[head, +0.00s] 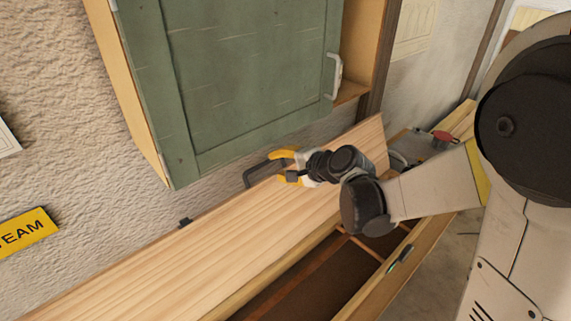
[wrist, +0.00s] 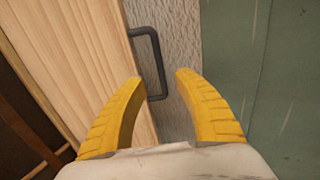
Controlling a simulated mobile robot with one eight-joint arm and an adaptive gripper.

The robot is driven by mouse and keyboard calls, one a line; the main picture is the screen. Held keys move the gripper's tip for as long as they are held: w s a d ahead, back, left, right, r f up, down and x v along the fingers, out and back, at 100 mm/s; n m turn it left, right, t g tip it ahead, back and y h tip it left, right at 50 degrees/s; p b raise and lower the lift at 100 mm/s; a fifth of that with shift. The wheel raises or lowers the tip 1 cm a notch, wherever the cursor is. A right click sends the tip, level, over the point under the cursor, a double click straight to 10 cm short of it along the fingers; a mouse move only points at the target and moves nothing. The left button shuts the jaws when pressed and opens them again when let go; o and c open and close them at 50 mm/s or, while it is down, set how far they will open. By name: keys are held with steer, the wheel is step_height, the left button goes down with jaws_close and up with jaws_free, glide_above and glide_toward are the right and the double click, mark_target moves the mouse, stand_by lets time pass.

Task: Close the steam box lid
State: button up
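The steam box lid (head: 230,225) is a long pale wooden board, standing open and tilted up toward the wall, and its planks show in the wrist view (wrist: 70,60). A dark U-shaped handle (head: 250,176) is on its upper edge; the wrist view shows the handle (wrist: 157,60) just ahead of the fingertips, in line with the gap. My gripper (head: 284,166) has yellow fingers spread apart, open and empty in the wrist view (wrist: 160,78). I cannot tell how far the handle is in depth. The open steam box (head: 395,262) lies below the lid, its inside dark with wooden crosspieces.
A green cabinet (head: 240,80) with a pale handle hangs on the wall above the lid, close to my gripper. A yellow sign (head: 28,232) is on the wall at left. Tools lie at the right.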

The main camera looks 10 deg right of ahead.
mark_target(264, 164)
steer(key=b+x, duration=0.3)
steer(key=x, duration=0.4)
steer(key=shift+w+f, duration=0.3)
steer(key=shift+w+a+f, duration=0.1)
steer(key=shift+w+a, duration=0.2)
steer(key=shift+w, duration=0.05)
jaws_close()
steer(key=shift+d, duration=0.1)
